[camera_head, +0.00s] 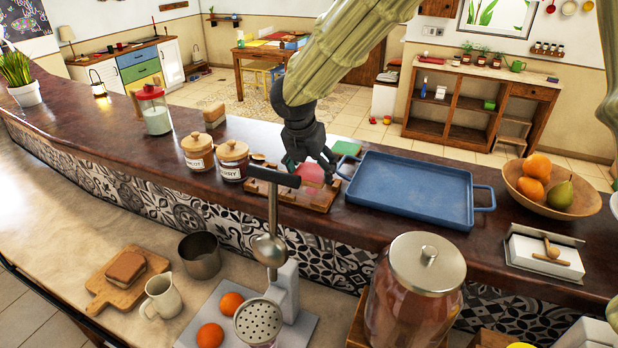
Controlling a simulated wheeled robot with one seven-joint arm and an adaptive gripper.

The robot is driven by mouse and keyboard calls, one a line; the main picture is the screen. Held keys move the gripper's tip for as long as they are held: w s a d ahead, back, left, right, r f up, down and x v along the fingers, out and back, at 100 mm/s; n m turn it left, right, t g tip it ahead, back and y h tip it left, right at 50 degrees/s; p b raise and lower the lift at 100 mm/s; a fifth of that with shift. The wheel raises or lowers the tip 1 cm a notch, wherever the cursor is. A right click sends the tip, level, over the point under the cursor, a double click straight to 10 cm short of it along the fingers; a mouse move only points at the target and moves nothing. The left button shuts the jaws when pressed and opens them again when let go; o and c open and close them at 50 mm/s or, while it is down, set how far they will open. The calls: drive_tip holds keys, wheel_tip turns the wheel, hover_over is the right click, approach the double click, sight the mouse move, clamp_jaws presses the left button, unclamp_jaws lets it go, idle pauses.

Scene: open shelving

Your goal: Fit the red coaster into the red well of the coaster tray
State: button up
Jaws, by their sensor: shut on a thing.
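The red coaster (311,174) shows below and between the fingers of my gripper (311,168), which is shut on it. The gripper points down from the end of my arm. The wooden coaster tray (321,204) lies on the dark counter under the gripper and coaster. I cannot tell whether the coaster touches the tray or is held just above it. The red well is hidden or too small to make out. A green coaster (347,148) lies behind and to the right of my gripper.
A blue tray (411,190) lies close on the right, and a fruit bowl (553,190) stands beyond it. Two lidded jars (232,160) stand on the left. A tall metal citrus press (273,205) rises in front of the coaster tray.

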sight(311, 174)
drive_tip(key=shift+s+d+f+p, duration=0.15)
drive_tip(key=shift+f+p, duration=0.15)
drive_tip(key=shift+f, duration=0.55)
drive_tip(key=shift+w+a+f+p, duration=0.1)
drive_tip(key=shift+f+p, duration=0.1)
drive_tip(key=shift+f, duration=0.45)
drive_tip(key=shift+w+a+f+p, duration=0.1)
drive_tip(key=shift+f+p, duration=0.05)
drive_tip(key=shift+f, duration=0.45)
drive_tip(key=shift+s+d+f, duration=0.1)
drive_tip(key=shift+s+d, duration=0.05)
drive_tip(key=o, duration=1)
drive_tip(key=b+v, duration=0.3)
drive_tip(key=v, duration=0.9)
